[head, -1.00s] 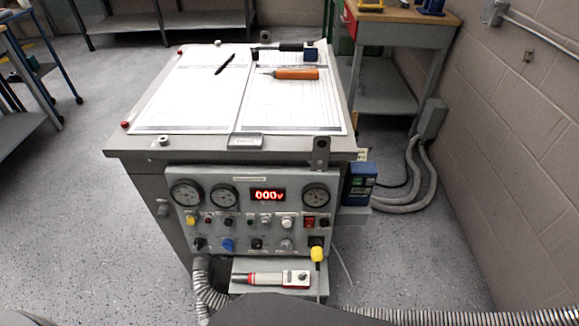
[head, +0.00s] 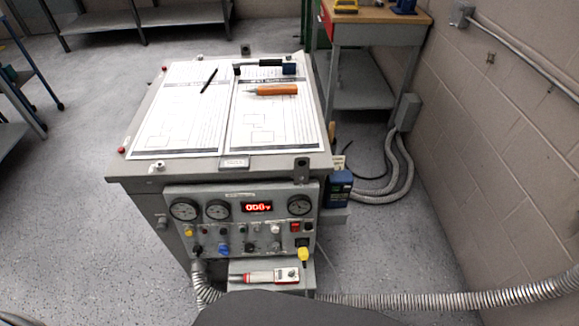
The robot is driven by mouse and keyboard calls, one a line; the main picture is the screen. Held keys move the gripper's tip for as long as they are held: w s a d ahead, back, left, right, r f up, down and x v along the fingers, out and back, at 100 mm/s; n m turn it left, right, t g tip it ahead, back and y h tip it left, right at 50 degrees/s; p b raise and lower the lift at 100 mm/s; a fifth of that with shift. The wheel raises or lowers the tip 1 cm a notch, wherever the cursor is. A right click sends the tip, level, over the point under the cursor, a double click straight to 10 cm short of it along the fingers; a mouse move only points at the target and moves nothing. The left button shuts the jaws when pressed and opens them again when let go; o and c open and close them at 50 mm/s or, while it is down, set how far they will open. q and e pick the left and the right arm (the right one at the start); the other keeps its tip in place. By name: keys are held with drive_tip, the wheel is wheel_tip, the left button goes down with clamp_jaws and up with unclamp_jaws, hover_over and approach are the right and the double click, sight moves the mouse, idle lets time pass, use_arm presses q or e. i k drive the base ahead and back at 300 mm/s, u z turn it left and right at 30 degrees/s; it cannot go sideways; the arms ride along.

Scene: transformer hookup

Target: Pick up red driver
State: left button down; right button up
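The red driver (head: 259,277), with a white and red body, seems to be the slim tool lying on the small grey shelf (head: 236,269) below the control panel. Its red tip points left and its pale block-like end is at the right. An orange-handled tool (head: 275,90) lies on the paper on top of the cabinet. A black-handled tool with a dark blue end (head: 268,69) lies behind it. Neither of my grippers is in view.
The grey cabinet (head: 200,171) carries gauges and a red display (head: 257,207). A blue box (head: 339,188) hangs at its right side. A flexible conduit (head: 450,300) crosses the floor at right. A workbench (head: 372,70) stands behind.

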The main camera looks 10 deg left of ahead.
sight(266, 276)
drive_tip(key=u, duration=0.2)
drive_tip(key=k, duration=0.75)
drive_tip(key=z, duration=1.35)
drive_tip(key=i, duration=1.15)
drive_tip(key=u, duration=1.9)
